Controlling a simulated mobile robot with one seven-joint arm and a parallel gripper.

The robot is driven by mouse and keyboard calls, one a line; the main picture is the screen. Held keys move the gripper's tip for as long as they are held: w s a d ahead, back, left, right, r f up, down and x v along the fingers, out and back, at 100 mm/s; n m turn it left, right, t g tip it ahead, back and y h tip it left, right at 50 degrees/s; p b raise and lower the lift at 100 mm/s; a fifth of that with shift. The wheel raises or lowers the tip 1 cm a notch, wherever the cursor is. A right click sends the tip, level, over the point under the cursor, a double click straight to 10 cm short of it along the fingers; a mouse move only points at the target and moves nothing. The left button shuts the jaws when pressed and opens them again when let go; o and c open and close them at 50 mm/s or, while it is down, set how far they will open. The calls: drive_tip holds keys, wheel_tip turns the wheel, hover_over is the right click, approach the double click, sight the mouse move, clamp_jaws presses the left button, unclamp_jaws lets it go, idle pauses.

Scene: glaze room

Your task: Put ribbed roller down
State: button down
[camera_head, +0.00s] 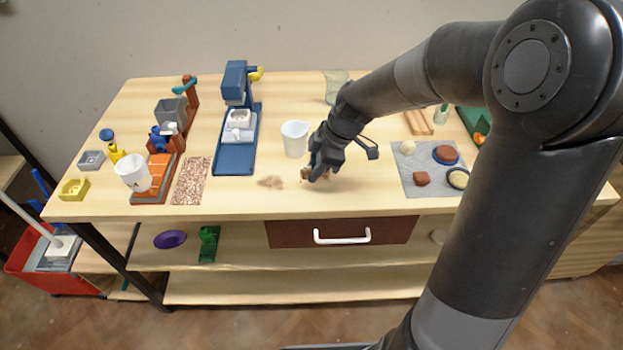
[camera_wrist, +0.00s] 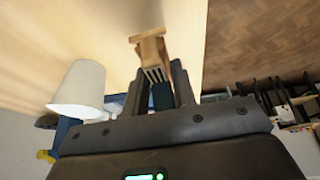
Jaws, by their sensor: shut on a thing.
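The ribbed roller is a small tan wooden piece with a wider end and dark ribs, seen in the wrist view (camera_wrist: 151,48). My gripper (camera_wrist: 160,78) is shut on it, and the wider end sticks out past the fingertips. In the head view my gripper (camera_head: 318,172) points down near the front middle of the wooden table (camera_head: 340,202), with a little of the brown roller (camera_head: 306,173) showing at its tips. The rest of the roller is hidden by the fingers. I cannot tell whether it touches the tabletop.
A white cup (camera_head: 295,139) stands just behind and left of my gripper. A small brown patch (camera_head: 270,181) lies to the left. A grey mat (camera_head: 412,181) with several clay pieces lies to the right. A blue press-like device (camera_head: 235,155) stands farther left.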

sight(312, 190)
drive_tip(key=shift+w+a+f, duration=0.15)
drive_tip(key=shift+a+f, duration=0.3)
drive_tip(key=shift+f, duration=1.85)
drive_tip(key=shift+f, duration=0.2)
drive_tip(key=c, duration=1.2)
unclamp_jaws()
